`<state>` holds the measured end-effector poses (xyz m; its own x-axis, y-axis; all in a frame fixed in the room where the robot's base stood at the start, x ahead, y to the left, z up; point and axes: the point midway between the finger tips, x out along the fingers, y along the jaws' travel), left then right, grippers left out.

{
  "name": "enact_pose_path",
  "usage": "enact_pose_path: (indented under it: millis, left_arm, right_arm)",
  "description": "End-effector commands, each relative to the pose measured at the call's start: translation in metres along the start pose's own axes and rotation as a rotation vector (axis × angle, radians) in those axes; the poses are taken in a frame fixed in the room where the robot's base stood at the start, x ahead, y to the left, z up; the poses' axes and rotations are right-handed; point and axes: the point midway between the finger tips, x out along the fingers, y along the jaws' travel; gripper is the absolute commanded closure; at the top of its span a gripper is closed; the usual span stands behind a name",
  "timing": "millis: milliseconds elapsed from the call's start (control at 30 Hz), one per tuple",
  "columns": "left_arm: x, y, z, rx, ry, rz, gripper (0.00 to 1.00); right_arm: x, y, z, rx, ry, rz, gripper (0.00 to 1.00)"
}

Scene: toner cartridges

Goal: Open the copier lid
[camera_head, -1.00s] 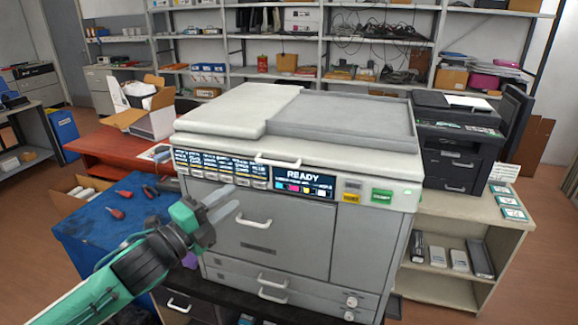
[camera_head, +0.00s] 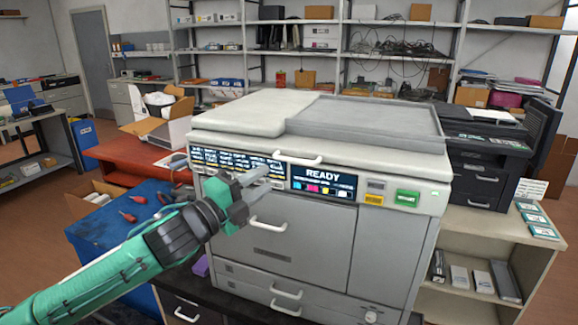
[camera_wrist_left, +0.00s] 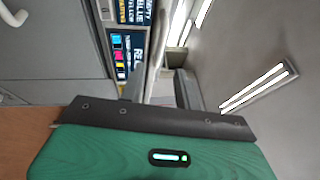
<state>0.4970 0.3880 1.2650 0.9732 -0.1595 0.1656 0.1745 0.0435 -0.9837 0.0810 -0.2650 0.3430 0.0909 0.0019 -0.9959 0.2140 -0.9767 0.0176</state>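The copier (camera_head: 300,240) stands in the middle with its pale grey lid (camera_head: 240,118) closed. A white bar handle (camera_head: 299,160) is on the lid's front edge, above the READY display. My left gripper (camera_head: 262,178) is in front of the button panel, just left of and below the handle in the head view. In the left wrist view, the fingers (camera_wrist_left: 160,90) are apart with nothing clamped. What looks like the pale handle (camera_wrist_left: 155,45) lies just beyond the gap between them; contact is not visible. My right gripper is not in view.
The copier's front door (camera_head: 285,232) has its own white handle below my gripper. A black printer (camera_head: 480,160) stands close on the right. A blue-topped table (camera_head: 110,225) with red-handled tools and a cardboard box (camera_head: 165,125) are at left. The lid top is clear.

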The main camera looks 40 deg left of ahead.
Motion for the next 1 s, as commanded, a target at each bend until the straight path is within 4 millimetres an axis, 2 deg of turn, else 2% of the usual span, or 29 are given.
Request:
enact_pose_path:
  millis: [800, 1000]
  left_arm:
    - [0.072, -0.003, 0.001, 0.000, -0.002, -0.002, 0.68]
    - [0.085, -0.001, 0.000, 0.000, 0.000, 0.000, 0.68]
  right_arm:
    - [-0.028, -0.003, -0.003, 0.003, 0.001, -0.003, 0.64]
    - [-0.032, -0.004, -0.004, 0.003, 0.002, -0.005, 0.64]
